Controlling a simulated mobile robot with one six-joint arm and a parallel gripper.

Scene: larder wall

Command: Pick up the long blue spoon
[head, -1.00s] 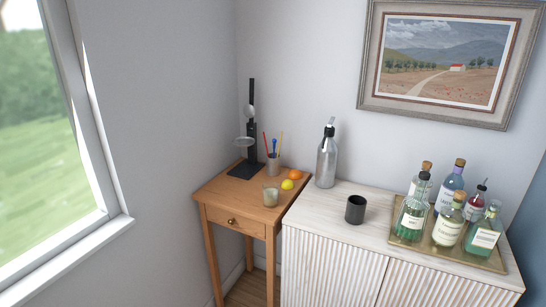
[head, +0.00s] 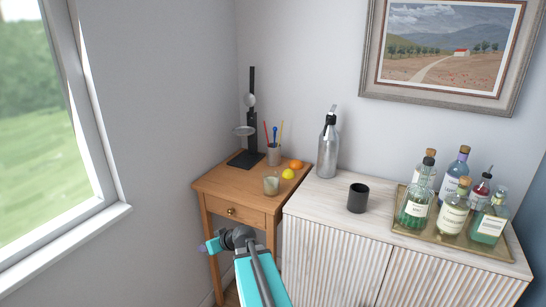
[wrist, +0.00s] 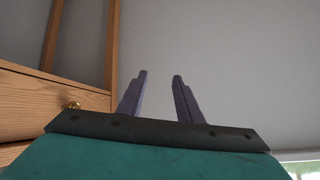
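The long blue spoon (head: 275,133) stands upright in a grey cup (head: 273,158) on the small wooden table. Only its upper part shows above the rim, between a red stick (head: 266,133) and a yellow one (head: 281,132). My gripper (head: 204,247) is low in front of the table, left of its drawer and well below the top, far from the spoon. In the wrist view my gripper (wrist: 160,77) has its two purple fingers apart, with nothing between them. The spoon is not in the wrist view.
On the wooden table (head: 220,188) stand a black press-like stand (head: 252,125), a candle glass (head: 271,184), a lemon (head: 288,174) and an orange (head: 296,164). A white cabinet (head: 325,200) with a steel bottle (head: 328,150) and black cup (head: 357,198) adjoins at right.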

